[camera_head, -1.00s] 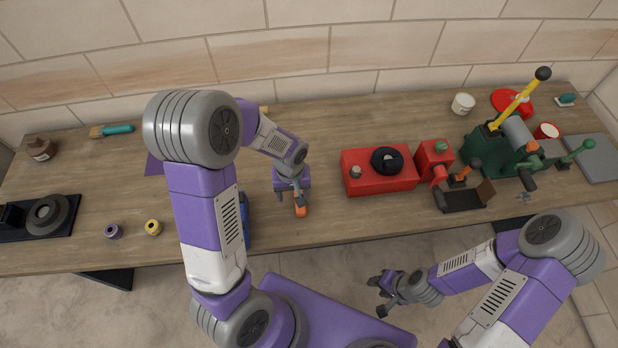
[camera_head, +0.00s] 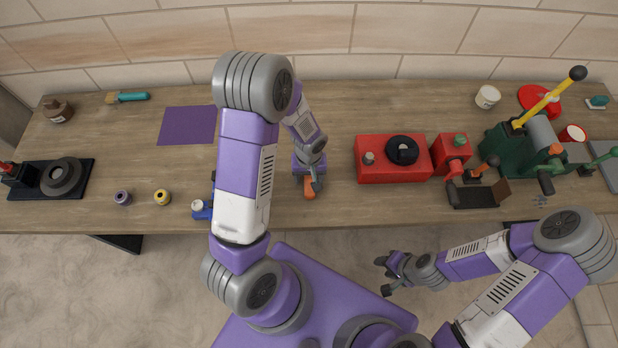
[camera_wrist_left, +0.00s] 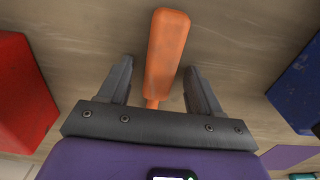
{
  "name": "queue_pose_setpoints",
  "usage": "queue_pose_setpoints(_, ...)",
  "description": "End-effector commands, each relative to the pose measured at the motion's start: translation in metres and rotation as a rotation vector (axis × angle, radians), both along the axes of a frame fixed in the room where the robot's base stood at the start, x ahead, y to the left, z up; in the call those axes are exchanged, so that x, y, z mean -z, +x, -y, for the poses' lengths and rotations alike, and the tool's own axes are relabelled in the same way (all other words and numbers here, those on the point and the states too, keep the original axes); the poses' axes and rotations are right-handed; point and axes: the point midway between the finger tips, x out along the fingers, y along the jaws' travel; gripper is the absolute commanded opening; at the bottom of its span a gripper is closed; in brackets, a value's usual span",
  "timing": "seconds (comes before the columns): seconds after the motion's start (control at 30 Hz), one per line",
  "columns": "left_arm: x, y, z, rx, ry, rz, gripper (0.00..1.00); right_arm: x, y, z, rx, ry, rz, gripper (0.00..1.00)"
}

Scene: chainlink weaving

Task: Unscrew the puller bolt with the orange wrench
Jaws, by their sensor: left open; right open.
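The orange wrench (camera_head: 309,190) lies on the bench near its front edge. Only its orange handle shows clearly, as my gripper covers the rest. My left gripper (camera_head: 314,185) is open just above it. In the left wrist view the wrench handle (camera_wrist_left: 167,55) runs between the two spread fingers (camera_wrist_left: 158,85), with gaps on both sides. My right gripper (camera_head: 383,275) is open and empty, in front of the bench. A red block (camera_head: 390,172) to the right of the wrench carries a black ring (camera_head: 402,150) and a grey knob (camera_head: 369,158). I cannot tell which part is the puller bolt.
A green press (camera_head: 515,150) with a yellow lever (camera_head: 540,107) stands at the right. A black plate with a disc (camera_head: 62,177) lies at the left. A purple mat (camera_head: 187,125) lies behind my left arm. A blue object (camera_head: 202,209) is partly hidden by that arm.

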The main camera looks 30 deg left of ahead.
Motion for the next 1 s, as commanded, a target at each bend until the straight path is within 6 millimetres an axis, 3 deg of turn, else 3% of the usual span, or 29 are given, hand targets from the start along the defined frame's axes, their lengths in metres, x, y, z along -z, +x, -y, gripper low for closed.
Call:
queue_pose_setpoints(0.1,0.000,0.000,0.000,0.000,0.001,0.001,0.64,0.000,0.000,0.000,0.000,0.000,0.000,0.43)
queue_pose_setpoints(0.53,0.000,0.000,0.000,0.001,0.000,-0.001,0.00,0.000,0.000,0.000,0.000,0.000,0.000,0.43)
queue_pose_setpoints(0.8,-0.003,0.000,0.000,0.000,0.001,-0.001,0.00,0.000,0.000,0.000,0.000,0.000,0.000,0.43)
queue_pose_setpoints(1.0,-0.033,0.001,0.000,0.000,-0.001,0.006,0.00,-0.003,0.000,0.000,0.000,0.000,0.000,0.43)
